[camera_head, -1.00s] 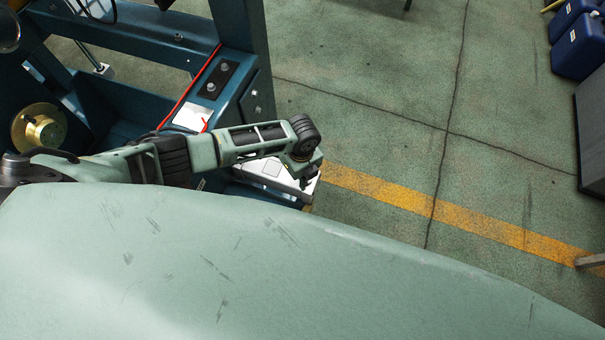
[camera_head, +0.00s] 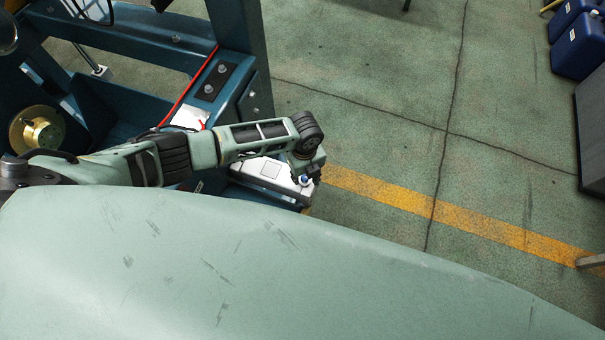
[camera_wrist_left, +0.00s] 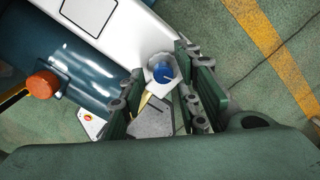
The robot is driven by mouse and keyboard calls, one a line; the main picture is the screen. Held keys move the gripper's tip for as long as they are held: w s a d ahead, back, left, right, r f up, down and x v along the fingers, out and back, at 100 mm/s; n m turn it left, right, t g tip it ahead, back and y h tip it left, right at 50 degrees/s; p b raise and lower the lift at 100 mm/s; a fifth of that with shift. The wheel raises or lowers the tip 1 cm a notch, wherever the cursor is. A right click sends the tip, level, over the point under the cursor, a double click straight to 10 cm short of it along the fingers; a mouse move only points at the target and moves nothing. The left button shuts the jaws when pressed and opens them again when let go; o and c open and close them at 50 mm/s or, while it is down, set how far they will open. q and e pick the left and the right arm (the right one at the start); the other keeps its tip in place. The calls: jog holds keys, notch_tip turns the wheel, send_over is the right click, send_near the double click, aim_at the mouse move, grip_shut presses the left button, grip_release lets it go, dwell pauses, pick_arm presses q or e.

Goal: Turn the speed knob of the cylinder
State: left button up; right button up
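A blue round knob (camera_wrist_left: 163,73) with a pale mark sits at the corner of a white box (camera_wrist_left: 128,30) in the left wrist view. It shows small and blue in the head view (camera_head: 305,181), at the right end of the white box (camera_head: 262,172). My left gripper (camera_wrist_left: 160,92) is open and empty; its two green-and-grey fingers stand apart, with the knob showing in the gap beyond their tips. Whether a finger touches the knob I cannot tell. My right gripper is in neither view.
A dark blue machine frame (camera_head: 240,50) stands beside my left arm, with a brass hub (camera_head: 42,132) at far left. An orange cap (camera_wrist_left: 43,84) shows left in the wrist view.

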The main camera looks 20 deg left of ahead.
pick_arm(q)
jog(key=shift+s+a, duration=0.15)
jog(key=shift+s, duration=0.05)
jog(key=shift+r+p, duration=1)
jog(key=shift+p, duration=0.05)
jog(key=shift+f, duration=0.1)
